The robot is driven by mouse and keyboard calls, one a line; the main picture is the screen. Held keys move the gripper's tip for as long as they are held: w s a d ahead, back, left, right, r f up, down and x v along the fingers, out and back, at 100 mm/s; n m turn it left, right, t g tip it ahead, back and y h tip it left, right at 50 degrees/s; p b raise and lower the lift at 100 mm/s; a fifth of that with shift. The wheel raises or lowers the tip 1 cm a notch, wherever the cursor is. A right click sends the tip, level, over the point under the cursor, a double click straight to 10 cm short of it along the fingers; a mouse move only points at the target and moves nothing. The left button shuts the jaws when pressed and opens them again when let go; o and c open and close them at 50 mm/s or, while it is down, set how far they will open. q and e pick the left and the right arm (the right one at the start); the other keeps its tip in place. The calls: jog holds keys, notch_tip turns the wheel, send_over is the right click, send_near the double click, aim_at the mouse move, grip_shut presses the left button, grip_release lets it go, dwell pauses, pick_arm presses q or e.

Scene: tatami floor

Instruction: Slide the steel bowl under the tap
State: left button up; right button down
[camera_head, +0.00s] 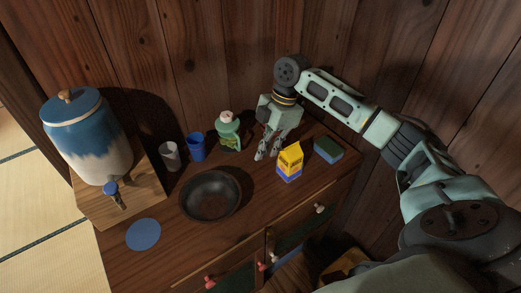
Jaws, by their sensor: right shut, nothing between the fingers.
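The dark, round steel bowl (210,208) sits upright on the wooden cabinet top, right of the dispenser. The tap (113,192) is blue with a dark spout and sticks out low on the front of a blue-and-white dispenser (92,140). A flat blue disc (143,234) lies on the cabinet top just below and right of the tap, apart from the bowl. My right gripper (267,154) points down behind and right of the bowl, shut and empty, beside the milk carton. My left gripper is not in view.
The dispenser stands on a wooden block (148,178). A white cup (170,156), a blue cup (196,148) and a green bottle (228,132) stand behind the bowl. A yellow-and-blue carton (290,162) and a green-and-blue sponge (328,149) are at the right. Space between bowl and disc is clear.

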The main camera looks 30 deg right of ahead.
aim_at(182, 207)
jog(key=p+x, duration=0.1)
jog(key=x, duration=0.6)
jog(key=shift+a+f, duration=0.1)
jog(key=shift+f, duration=0.15)
jog(key=a+p, duration=0.1)
jog(key=a, duration=0.1)
jog(key=shift+a+r, duration=0.1)
jog(key=shift+a, duration=0.9)
jog(key=a+p, duration=0.2)
jog(key=a, duration=0.2)
jog(key=a+p, duration=0.2)
jog(key=a, duration=0.2)
jog(key=shift+r, duration=0.2)
jog(key=a, duration=0.4)
jog(key=a+p, duration=0.1)
jog(key=a, duration=0.3)
jog(key=a+p, duration=0.1)
jog(key=a, duration=0.4)
jog(key=shift+f, duration=0.3)
